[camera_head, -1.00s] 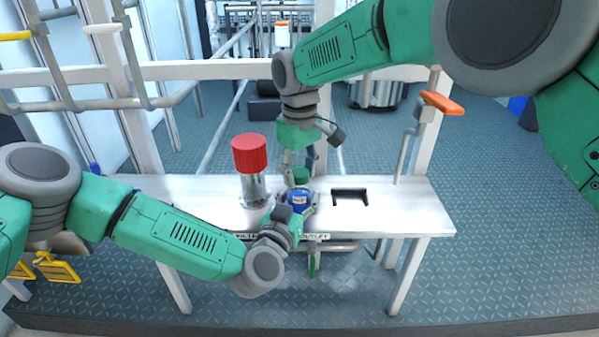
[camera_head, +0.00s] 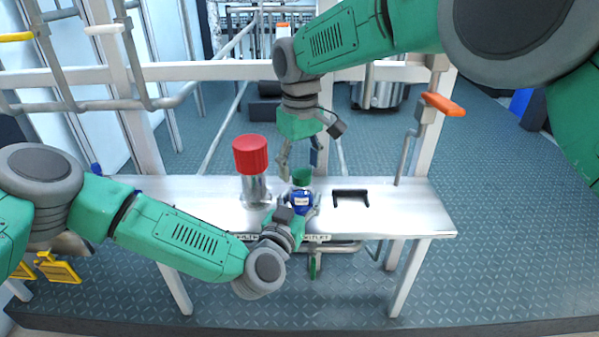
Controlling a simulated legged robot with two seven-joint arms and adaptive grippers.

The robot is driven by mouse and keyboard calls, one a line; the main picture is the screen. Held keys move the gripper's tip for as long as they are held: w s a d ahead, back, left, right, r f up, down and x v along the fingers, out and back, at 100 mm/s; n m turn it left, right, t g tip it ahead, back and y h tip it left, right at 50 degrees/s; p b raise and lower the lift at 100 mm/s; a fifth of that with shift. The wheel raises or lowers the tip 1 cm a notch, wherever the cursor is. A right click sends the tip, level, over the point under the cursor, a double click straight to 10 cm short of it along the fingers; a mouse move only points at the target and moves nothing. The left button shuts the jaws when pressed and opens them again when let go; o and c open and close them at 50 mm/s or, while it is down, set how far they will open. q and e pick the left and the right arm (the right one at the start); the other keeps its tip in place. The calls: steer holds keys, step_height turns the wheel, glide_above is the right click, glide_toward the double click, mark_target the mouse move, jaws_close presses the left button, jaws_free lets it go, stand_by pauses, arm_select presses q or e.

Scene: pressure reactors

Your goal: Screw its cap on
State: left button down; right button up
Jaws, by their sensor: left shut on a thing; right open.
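A small blue container with a white label (camera_head: 300,200) stands at the front middle of the metal bench. A green cap (camera_head: 302,176) sits at its top; I cannot tell how tightly it is seated. My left gripper (camera_head: 302,208) comes in from the lower left and is shut on the blue container. My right gripper (camera_head: 299,166) points down from above, its fingers open and apart over the green cap. The fingertips are close to the cap, and I cannot tell whether they touch it.
A metal cylinder with a red top (camera_head: 251,155) stands on the bench (camera_head: 410,212) left of the container. A black bracket (camera_head: 350,197) lies to the right. A valve with an orange handle (camera_head: 443,104) rises behind the right end. The bench's right end is clear.

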step_height(320, 180, up, 2)
steer(key=shift+r, duration=0.25)
steer(key=shift+c, duration=0.5)
steer(key=shift+s+a+n, duration=0.15)
steer(key=shift+s+n, duration=0.15)
steer(key=shift+n, duration=0.8)
steer(key=shift+s+a+r+n, duration=0.1)
steer(key=shift+r+n, duration=0.15)
steer(key=shift+n, duration=0.85)
steer(key=r+n, duration=0.1)
steer(key=n, duration=0.2)
steer(key=shift+r, duration=0.2)
steer(key=n, duration=0.1)
steer(key=r+n, duration=0.1)
steer(key=n, duration=0.1)
steer(key=shift+w+d+r, duration=0.25)
steer(key=shift+w+d, duration=0.1)
steer(key=shift+w, duration=0.05)
